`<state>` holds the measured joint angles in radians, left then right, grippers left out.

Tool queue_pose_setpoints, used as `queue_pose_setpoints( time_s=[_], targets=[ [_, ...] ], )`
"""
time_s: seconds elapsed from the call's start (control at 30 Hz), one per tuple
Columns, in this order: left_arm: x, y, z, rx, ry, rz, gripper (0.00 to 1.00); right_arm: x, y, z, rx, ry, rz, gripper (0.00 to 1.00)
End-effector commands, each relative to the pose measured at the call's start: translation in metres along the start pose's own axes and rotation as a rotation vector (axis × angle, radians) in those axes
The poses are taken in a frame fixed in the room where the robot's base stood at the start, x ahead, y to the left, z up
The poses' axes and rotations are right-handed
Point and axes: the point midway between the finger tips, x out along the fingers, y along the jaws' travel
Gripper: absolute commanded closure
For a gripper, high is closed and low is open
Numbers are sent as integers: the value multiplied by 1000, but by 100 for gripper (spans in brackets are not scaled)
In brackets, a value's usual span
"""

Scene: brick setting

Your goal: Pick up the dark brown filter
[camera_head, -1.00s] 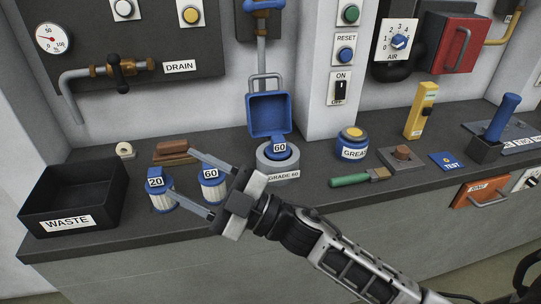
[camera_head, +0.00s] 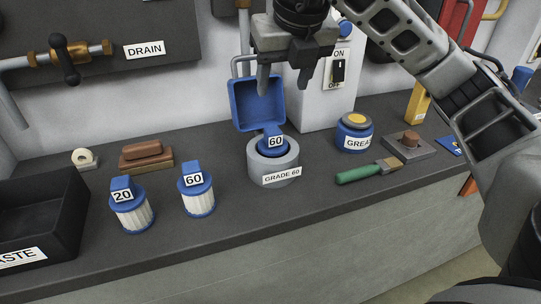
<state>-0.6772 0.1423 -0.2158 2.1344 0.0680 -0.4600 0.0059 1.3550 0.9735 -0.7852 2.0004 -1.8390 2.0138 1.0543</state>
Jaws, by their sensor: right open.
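No plainly dark brown filter shows. Two filters with white pleated bodies and blue caps stand upright on the counter: one marked 20 (camera_head: 131,212) and one marked 60 (camera_head: 199,198). A third blue cap marked 60 (camera_head: 273,143) sits in the grey round housing (camera_head: 274,172) labelled GRADE 60; the body below that cap is hidden. The housing's blue square lid (camera_head: 258,103) stands open behind it. My right gripper (camera_head: 283,86) is open and empty, fingers pointing down, raised above the housing and in front of the lid's top. My left gripper is not in view.
A black WASTE bin (camera_head: 45,222) stands at the left. A brown block (camera_head: 146,156) and a white roll (camera_head: 84,158) lie behind the filters. A grease tin (camera_head: 354,133) and green-handled brush (camera_head: 366,172) lie right of the housing. The counter front is clear.

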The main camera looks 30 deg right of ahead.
Motion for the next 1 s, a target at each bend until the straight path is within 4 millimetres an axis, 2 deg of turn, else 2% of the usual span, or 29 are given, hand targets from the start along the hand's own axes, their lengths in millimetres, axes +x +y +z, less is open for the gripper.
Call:
queue_pose_setpoints(
  time_s=[0.03, 0.3, 0.63, 0.83, 1.0],
  targets=[
    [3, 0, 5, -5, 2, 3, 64, 17, 1, -3, 0, 9, 1, 45],
    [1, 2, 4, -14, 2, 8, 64, 68, 1, -2, -3, 8, 2, 45],
    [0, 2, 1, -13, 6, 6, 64, 96, 1, -3, -4, 6, 4, 45],
    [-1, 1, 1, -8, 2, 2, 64, 127, 1, -6, -4, 6, 5, 45],
    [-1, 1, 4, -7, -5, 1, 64, 140, 2, -6, -5, 5, 6, 45]
  ],
)
